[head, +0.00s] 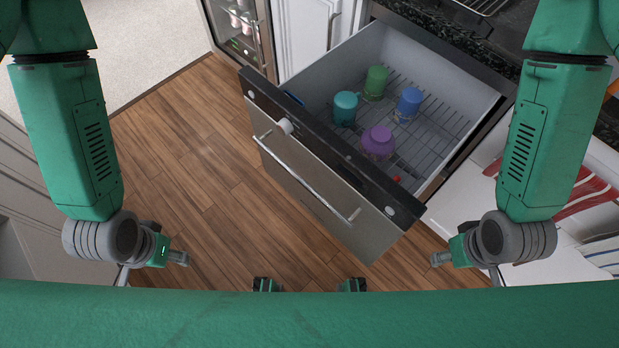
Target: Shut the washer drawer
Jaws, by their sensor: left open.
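The washer drawer (318,205) stands pulled out of the counter, with a steel front, a black top edge and a bar handle (300,180). Inside, on a wire rack, are a green cup (375,83), a teal cup (345,108), a blue cup (409,102) and a purple cup (378,142). My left gripper (182,258) is open and empty, left of the drawer front and apart from it. My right gripper (438,259) is near the drawer's right front corner, apart from it; its fingers are too small and partly hidden to tell their state.
A glass-fronted cooler (243,30) and a white cabinet (305,35) stand left of the drawer. A dark countertop (450,38) is above it. Red-striped towels (585,190) hang at the right. The wooden floor (190,150) before the drawer is clear.

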